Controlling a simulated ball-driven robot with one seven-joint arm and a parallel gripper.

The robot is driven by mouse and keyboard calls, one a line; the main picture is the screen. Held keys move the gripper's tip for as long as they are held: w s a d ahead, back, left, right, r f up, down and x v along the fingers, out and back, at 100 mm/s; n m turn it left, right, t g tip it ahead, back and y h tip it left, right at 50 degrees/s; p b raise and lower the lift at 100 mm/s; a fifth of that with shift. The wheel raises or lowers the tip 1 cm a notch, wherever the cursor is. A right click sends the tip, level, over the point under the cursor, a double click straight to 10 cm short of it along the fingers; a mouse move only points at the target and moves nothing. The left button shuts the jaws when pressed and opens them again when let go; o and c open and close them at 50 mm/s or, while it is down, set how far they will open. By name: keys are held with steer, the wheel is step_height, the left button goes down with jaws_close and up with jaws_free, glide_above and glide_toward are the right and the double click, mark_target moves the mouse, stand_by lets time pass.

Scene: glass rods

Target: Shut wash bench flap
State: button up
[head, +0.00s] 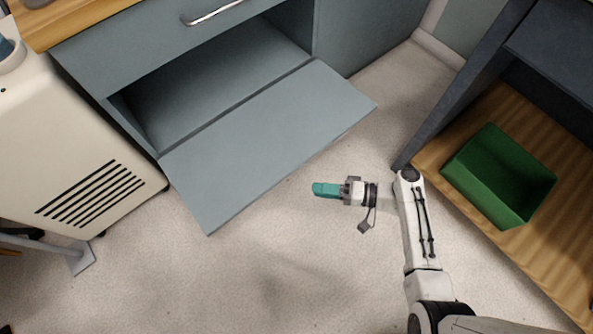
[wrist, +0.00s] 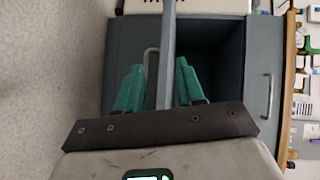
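The wash bench flap (head: 270,145) is a flat grey-blue panel hanging open, folded down and outward from the bench's dark lower compartment (head: 150,115). My gripper (head: 318,189) has teal fingers and is just off the flap's front edge in the head view, pointing toward it. In the wrist view my gripper (wrist: 160,88) is open, its two fingers well apart. The flap (wrist: 167,50) shows there edge-on as a narrow strip lined up between the fingers; I cannot tell whether it is touched.
Above the compartment is a drawer front with a metal handle (head: 213,14). A cream vented cabinet (head: 75,150) stands left of the bench. At right, a shelf unit holds a green bin (head: 500,175). Speckled floor (head: 270,275) in front of the flap is clear.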

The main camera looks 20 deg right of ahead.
steer(key=w+d+f+m+t+h+b, duration=0.1)
steer(key=w+d+f+m+t+b, duration=0.3)
steer(key=w+f+t+b, duration=0.25)
steer(key=f+b+x, duration=0.1)
steer(key=b+x, duration=0.2)
steer(key=x, duration=0.6)
steer(key=shift+a, duration=0.25)
steer(key=shift+r, duration=0.1)
jaws_close()
